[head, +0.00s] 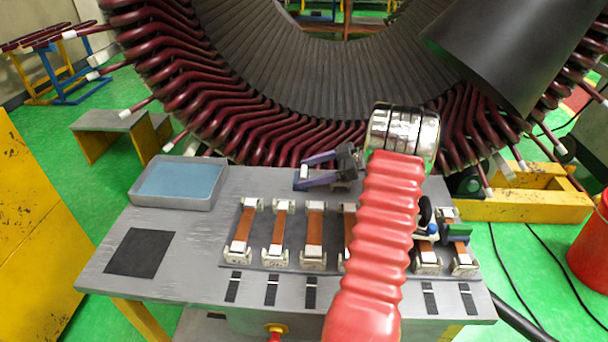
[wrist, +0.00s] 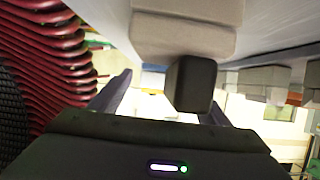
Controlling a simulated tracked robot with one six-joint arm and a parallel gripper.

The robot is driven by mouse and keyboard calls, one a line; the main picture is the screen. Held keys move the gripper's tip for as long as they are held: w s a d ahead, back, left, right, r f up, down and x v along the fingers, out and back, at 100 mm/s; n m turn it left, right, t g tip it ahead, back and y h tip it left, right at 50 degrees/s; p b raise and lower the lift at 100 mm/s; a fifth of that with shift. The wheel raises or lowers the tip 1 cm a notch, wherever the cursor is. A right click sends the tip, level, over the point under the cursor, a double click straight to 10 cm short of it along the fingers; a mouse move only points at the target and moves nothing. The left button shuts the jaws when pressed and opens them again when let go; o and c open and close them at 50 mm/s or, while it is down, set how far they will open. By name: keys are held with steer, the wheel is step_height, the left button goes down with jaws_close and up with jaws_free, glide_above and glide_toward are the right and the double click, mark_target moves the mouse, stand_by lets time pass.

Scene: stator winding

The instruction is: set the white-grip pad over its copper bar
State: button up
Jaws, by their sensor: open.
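My gripper (head: 300,173) is open low over the back of the grey table, behind the copper bars, its purple fingers pointing left. A small white block (head: 304,172) shows at its fingertips and may be the white grip; the pad under it is not clear. In the wrist view a dark block (wrist: 195,83) stands between the fingers, nearer the right one, against a pale stepped block (wrist: 185,38). I cannot tell whether these belong to the pad. Copper bars (head: 315,230) lie in pale end holders; my red arm hides part of the row. Which bar is the pad's own is unclear.
A tray with a blue floor (head: 134,190) and a black mat (head: 139,252) lie at the table's left. Blue-knobbed (head: 427,231) and green (head: 457,231) pieces sit on bars right of my arm. The stator's red coils (head: 215,95) rise close behind the table.

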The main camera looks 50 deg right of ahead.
steer(key=v, duration=1.1)
steer(key=shift+s+d, duration=0.2)
steer(key=shift+s, duration=0.1)
steer(key=w+a+r+t+h, duration=0.2)
steer(key=w+a+r+h, duration=0.1)
steer(key=w+r, duration=0.55)
steer(key=w+a+r+t+h, duration=0.2)
steer(key=w+r+h, duration=0.1)
steer(key=w+r, duration=0.55)
steer(key=w+a+r+m+t+h, duration=0.1)
steer(key=w+a+r+m+h, duration=0.5)
steer(key=a+r, duration=0.5)
steer(key=s+a+f+g+y, duration=0.1)
steer(key=s+a+f+g, duration=0.2)
steer(key=s+a, duration=0.7)
steer(key=s+a+f+m+g+y, duration=0.1)
steer(key=s+a+f+g, duration=0.2)
steer(key=s+a+f, duration=0.5)
steer(key=s+a+f+g+y, duration=0.1)
steer(key=s+a+f+g, duration=0.2)
steer(key=s+a, duration=1)
steer(key=a+f, duration=0.3)
steer(key=shift+s+a+f+m+g+y, duration=0.25)
steer(key=shift+s+a+m+g+y, duration=0.05)
steer(key=shift+s+a+m+g, duration=0.1)
